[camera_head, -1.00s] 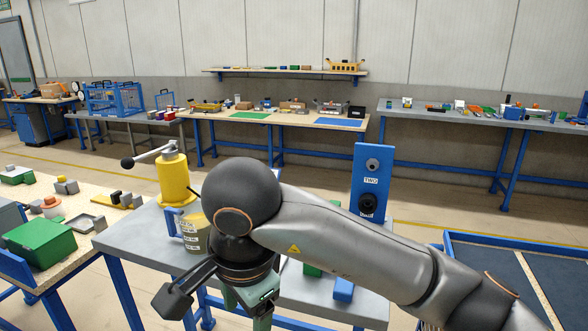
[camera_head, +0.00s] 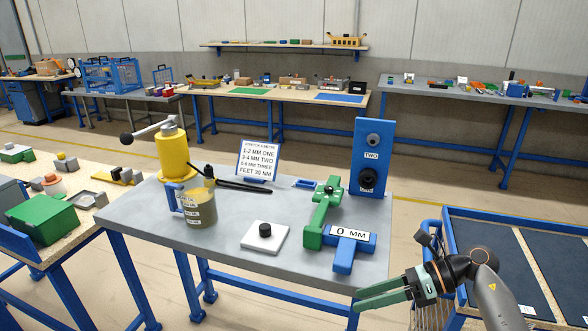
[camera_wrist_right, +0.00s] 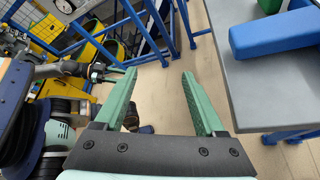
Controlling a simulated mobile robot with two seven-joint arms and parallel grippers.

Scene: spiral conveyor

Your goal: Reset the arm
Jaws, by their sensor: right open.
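My right gripper (camera_head: 372,298) is at the lower right of the head view, beyond the right front corner of the grey table (camera_head: 150,228) and clear of it. In the right wrist view its two green fingers (camera_wrist_right: 160,82) are apart with nothing between them, and bare floor shows behind. My right arm comes in from the bottom right, bent low beside the blue-framed cart.
The grey table holds a yellow device (camera_head: 173,155), a cup (camera_head: 200,206), a sign (camera_head: 258,160), a white plate (camera_head: 264,237), a green and blue gauge (camera_head: 348,245) and a blue panel (camera_head: 370,155). A blue-framed cart (camera_head: 452,226) stands right. Floor is open behind.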

